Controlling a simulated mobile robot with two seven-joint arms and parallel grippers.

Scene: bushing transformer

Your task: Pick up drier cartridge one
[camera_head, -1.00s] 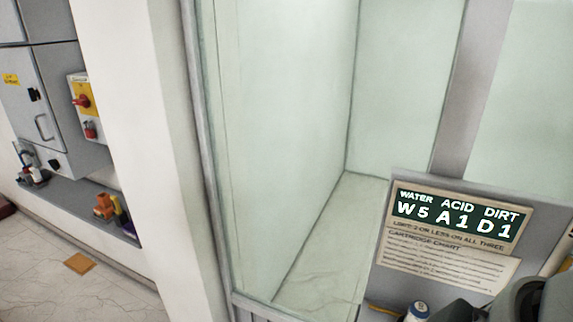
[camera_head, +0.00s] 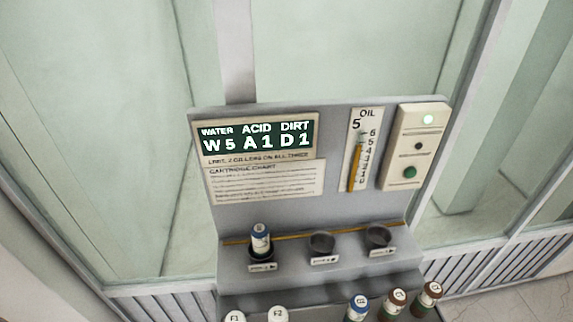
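Another blue-topped cartridge (camera_head: 357,307) is on the lower ledge, cut by the bottom edge of the picture. I cannot tell from the labels which one is drier cartridge one. Neither of my grippers is in view.
The middle cup (camera_head: 322,246) and right cup (camera_head: 379,238) look empty. Two white-topped cartridges (camera_head: 277,315) and two brown-topped ones (camera_head: 396,301) stand on the lower ledge. A display board (camera_head: 258,140) reads W5 A1 D1. An oil gauge (camera_head: 363,150) and a button box (camera_head: 416,147) are right of it.

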